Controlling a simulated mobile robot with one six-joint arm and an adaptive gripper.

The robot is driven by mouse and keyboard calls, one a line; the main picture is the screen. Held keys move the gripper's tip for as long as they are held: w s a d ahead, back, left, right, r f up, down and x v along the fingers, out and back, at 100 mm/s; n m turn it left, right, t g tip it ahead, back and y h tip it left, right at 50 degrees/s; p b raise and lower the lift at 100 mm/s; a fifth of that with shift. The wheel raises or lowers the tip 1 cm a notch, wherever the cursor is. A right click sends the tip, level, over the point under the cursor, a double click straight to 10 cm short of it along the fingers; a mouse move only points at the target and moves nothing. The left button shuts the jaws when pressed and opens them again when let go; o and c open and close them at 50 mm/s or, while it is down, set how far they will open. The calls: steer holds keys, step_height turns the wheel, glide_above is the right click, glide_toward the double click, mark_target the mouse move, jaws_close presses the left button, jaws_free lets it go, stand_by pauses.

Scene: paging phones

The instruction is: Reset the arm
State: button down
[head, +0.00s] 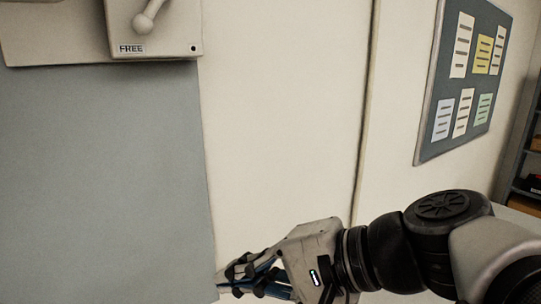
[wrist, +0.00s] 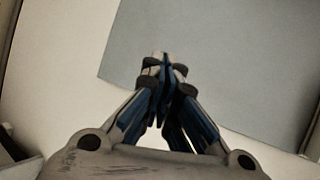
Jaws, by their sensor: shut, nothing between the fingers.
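My gripper (head: 222,284) is at the bottom middle of the head view, pointing left, with my arm reaching in from the right. Its fingers are shut with nothing between them. The wrist view shows the closed fingertips (wrist: 162,62) in front of a grey-blue wall panel (wrist: 215,60). The same grey-blue panel (head: 100,170) fills the left of the head view. I cannot tell how far the fingertips are from it.
A pale box with a lever handle (head: 147,18) and the label FREE (head: 131,49) is mounted at the upper left. A notice board (head: 468,85) with several papers hangs at the right. Shelving (head: 527,150) stands at the far right edge. The pale wall between is bare.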

steer(key=s+d+f+n+h, duration=0.3)
steer(key=s+d+f+h, duration=0.1)
steer(key=d+f, duration=0.4)
steer(key=s+d+f+n+h, duration=0.3)
steer(key=s+d+f+h, duration=0.2)
steer(key=d, duration=0.5)
step_height(320, 180, down, 3)
steer(key=shift+f+n+h, duration=0.2)
steer(key=shift+n+h, duration=0.1)
steer(key=shift+h, duration=0.8)
steer(key=shift+s, duration=0.1)
